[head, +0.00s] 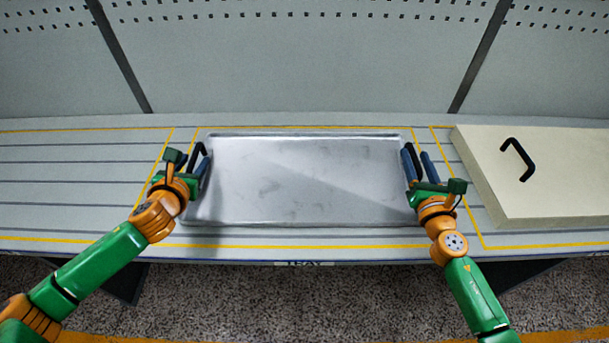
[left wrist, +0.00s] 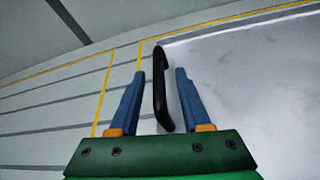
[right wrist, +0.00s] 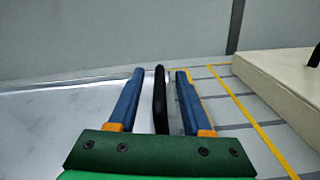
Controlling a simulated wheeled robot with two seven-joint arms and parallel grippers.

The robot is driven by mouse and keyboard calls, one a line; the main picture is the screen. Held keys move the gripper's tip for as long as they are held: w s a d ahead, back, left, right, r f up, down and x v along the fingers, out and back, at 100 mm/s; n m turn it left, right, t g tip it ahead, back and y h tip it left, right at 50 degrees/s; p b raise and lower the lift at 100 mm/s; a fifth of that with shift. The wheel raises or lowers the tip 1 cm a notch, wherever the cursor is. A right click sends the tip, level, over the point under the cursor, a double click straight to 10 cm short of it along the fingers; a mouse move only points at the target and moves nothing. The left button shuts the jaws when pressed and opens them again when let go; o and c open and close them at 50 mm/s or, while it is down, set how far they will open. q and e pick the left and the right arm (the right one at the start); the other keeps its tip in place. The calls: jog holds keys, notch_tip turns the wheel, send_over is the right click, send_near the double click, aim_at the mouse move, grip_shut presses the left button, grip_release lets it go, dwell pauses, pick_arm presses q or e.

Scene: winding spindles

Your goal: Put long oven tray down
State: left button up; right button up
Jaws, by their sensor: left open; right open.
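The long oven tray (head: 305,185) is a flat silver metal tray lying on the grey striped table inside a yellow outline. It has a black handle at each short end. My left gripper (head: 196,160) is at the left end, with its blue fingers open on either side of the left handle (left wrist: 160,90). My right gripper (head: 416,165) is at the right end, with its fingers open on either side of the right handle (right wrist: 160,98). In both wrist views gaps show between the fingers and the handle. The tray also shows in the left wrist view (left wrist: 245,90).
A cream board (head: 560,180) with a black handle lies on the table to the right, close to my right gripper. The striped table (head: 70,180) is clear on the left. A grey perforated wall (head: 300,65) stands behind the table.

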jog(key=shift+s, duration=0.15)
jog(key=s, duration=1.1)
jog(key=shift+s+d, duration=0.1)
jog(key=shift+s, duration=0.4)
pick_arm(q)
jog(key=v, duration=1.1)
jog(key=shift+w, duration=0.1)
